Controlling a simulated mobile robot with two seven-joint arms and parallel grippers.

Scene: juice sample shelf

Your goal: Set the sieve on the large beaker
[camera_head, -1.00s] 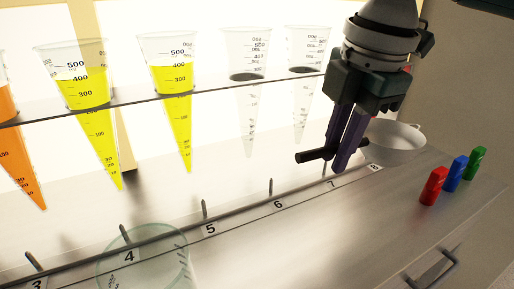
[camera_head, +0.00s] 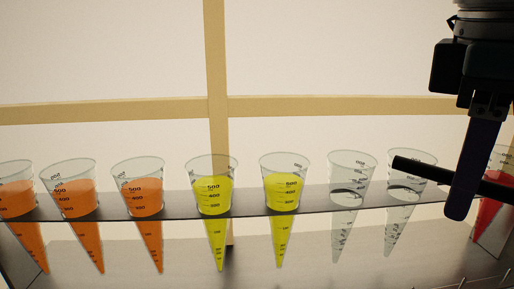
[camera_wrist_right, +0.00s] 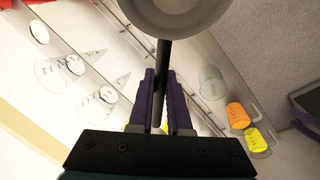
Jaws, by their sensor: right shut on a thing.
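My right gripper (camera_head: 466,205) is at the right edge of the head view, in front of the shelf. It is shut on the sieve's black handle (camera_head: 418,169), which sticks out to the left. In the right wrist view, the handle (camera_wrist_right: 162,75) runs between the purple fingers (camera_wrist_right: 161,90) of the gripper. The sieve's pale round bowl (camera_wrist_right: 178,8) shows at the top, cut off by the frame. A clear glass vessel (camera_wrist_right: 212,82), likely the large beaker, stands to the right of the handle, apart from the sieve. My left gripper is not in view.
A shelf (camera_head: 248,203) holds a row of cones: orange (camera_head: 138,190), yellow (camera_head: 213,192), clear (camera_head: 347,180), and red (camera_head: 497,205) at the right edge. Orange (camera_wrist_right: 238,115) and yellow (camera_wrist_right: 257,139) containers stand near the glass vessel in the wrist view.

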